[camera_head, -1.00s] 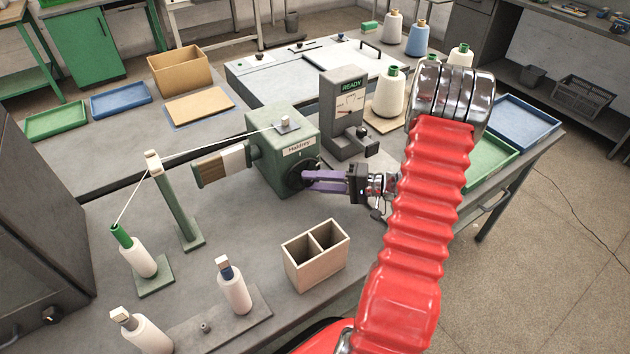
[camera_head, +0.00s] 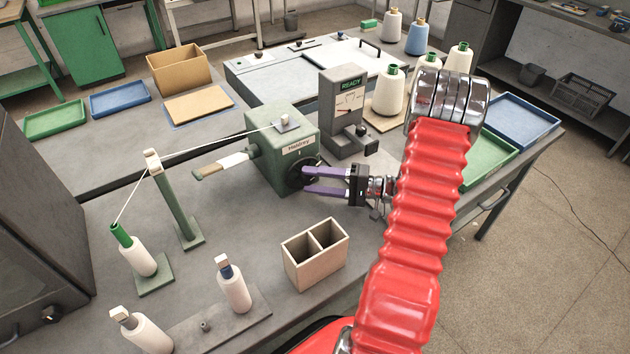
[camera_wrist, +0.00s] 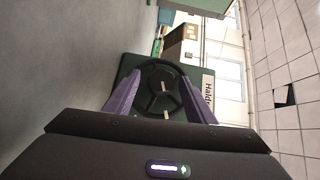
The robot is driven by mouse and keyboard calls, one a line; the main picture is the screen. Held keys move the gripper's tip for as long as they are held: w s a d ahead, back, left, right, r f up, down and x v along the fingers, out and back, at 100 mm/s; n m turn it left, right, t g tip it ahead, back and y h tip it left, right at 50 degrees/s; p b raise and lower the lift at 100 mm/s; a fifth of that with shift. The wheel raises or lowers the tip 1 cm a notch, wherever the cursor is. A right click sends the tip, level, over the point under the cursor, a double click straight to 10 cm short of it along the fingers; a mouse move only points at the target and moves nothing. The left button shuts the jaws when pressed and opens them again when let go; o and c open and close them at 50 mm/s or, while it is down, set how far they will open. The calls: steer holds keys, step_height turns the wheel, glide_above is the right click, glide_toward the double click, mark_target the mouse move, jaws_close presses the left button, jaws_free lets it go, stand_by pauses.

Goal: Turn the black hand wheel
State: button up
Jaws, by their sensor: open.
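The black hand wheel (camera_head: 296,175) sits on the right face of the green winder housing (camera_head: 268,163), marked Haldrey. My gripper (camera_head: 305,180) is open, its two purple fingers pointing left at the wheel, one above the other. In the wrist view the spoked wheel (camera_wrist: 150,73) lies between the spread fingers of my gripper (camera_wrist: 160,99), one on each side of its rim. Whether the fingertips touch the rim is unclear. The winder's flat wood-and-white holder (camera_head: 222,166) on the left shows its narrow edge.
A grey post with a READY display (camera_head: 351,85) stands just behind the wheel. A two-compartment wooden box (camera_head: 316,258) is in front of my gripper. A yarn guide post (camera_head: 177,205) and a green-topped cone (camera_head: 134,250) stand left. Bench lies bare between box and winder.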

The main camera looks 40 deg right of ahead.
steer(key=shift+s, duration=0.1)
steer(key=v, duration=1.3)
steer(key=shift+s+d, duration=0.25)
steer(key=w+a+r+n+g+h, duration=0.15)
steer(key=a+r+g, duration=0.3)
steer(key=a, duration=0.55)
steer(key=a+r+n+g, duration=0.35)
steer(key=a+g, duration=0.25)
steer(key=a, duration=0.4)
steer(key=s+a+r+n+t+h, duration=0.3)
steer(key=s+a+r+h, duration=0.6)
steer(key=a, duration=0.4)
steer(key=shift+a+r+n+h, duration=0.25)
steer(key=shift+r+n+h, duration=0.4)
steer(key=shift+r, duration=0.6)
steer(key=shift+c, duration=0.5)
